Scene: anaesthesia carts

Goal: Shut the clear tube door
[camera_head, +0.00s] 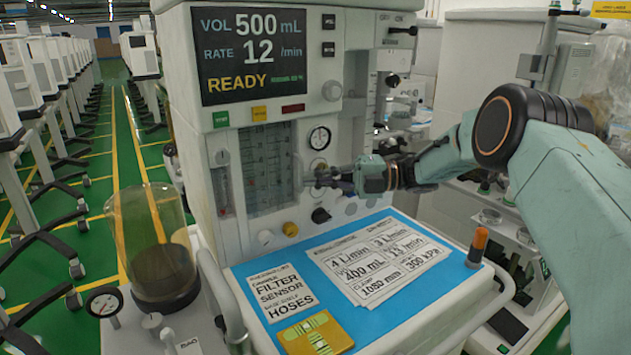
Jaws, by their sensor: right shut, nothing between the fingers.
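The clear tube door (268,168) is a transparent panel over the flow tubes on the front of the anaesthesia cart (200,150). It looks flat against the front, but I cannot tell whether a small gap is left. My left gripper is not in view.
A blue work surface (400,310) with printed cards (380,262) lies below the door. A small orange-capped bottle (478,245) stands at its right edge. A clear canister (150,245) stands at the left. A round gauge (319,138) and knobs sit beside the door.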

